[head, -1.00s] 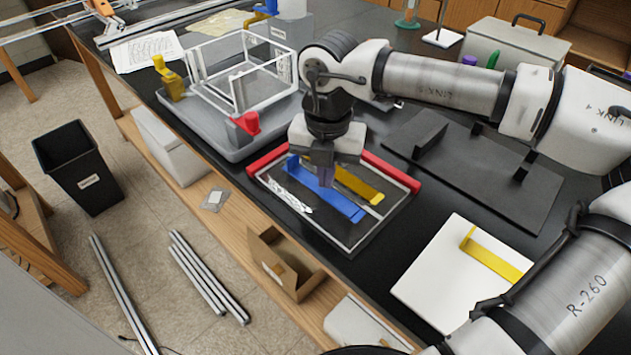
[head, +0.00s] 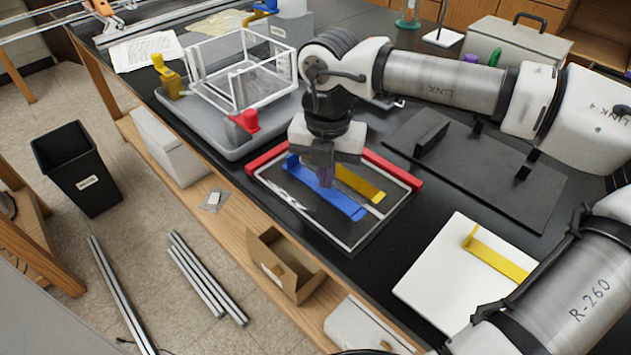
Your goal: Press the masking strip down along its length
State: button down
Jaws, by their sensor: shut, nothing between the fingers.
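A framed dark panel (head: 345,232) with pale borders lies flat on the black bench, with red bars along its back edges. A long blue strip (head: 341,202) and a shorter yellow strip (head: 362,185) lie on it side by side; which is the masking strip is not certain. My gripper (head: 326,183) is shut and points down at the blue strip, near its middle on the yellow side. The fingertips hide part of the blue strip; whether they touch it I cannot tell. A white, glare-like patch (head: 287,194) shows left of the blue strip.
A white board (head: 430,270) with another yellow strip (head: 495,256) lies to the right. A grey tray (head: 218,140) holding a clear box frame (head: 240,70) stands behind left. A black plate (head: 500,175) lies behind right. An open cardboard box (head: 285,268) sits below the bench's front edge.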

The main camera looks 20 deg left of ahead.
aim_at(346, 205)
jog(key=shift+f+b, duration=0.7)
jog(key=shift+b, duration=0.2)
dwell(1.6)
jog(key=shift+r+p, duration=0.35)
jog(key=shift+r, duration=0.55)
jog(key=shift+s+d+b, duration=0.1)
jog(key=shift+s+d, duration=0.15)
jog(key=shift+d, duration=0.5)
jog(key=shift+s+d+b, duration=0.1)
jog(key=shift+s+d, duration=0.2)
jog(key=shift+d, duration=0.5)
jog(key=shift+s+d+b, duration=0.1)
jog(key=shift+s+d, duration=0.15)
jog(key=shift+d, duration=0.5)
jog(key=shift+s+f+b, duration=0.1)
jog(key=shift+f+b, duration=0.8)
jog(key=shift+b, duration=0.3)
jog(key=shift+r, duration=0.15)
jog(key=shift+r+p, duration=0.35)
jog(key=shift+r, duration=0.3)
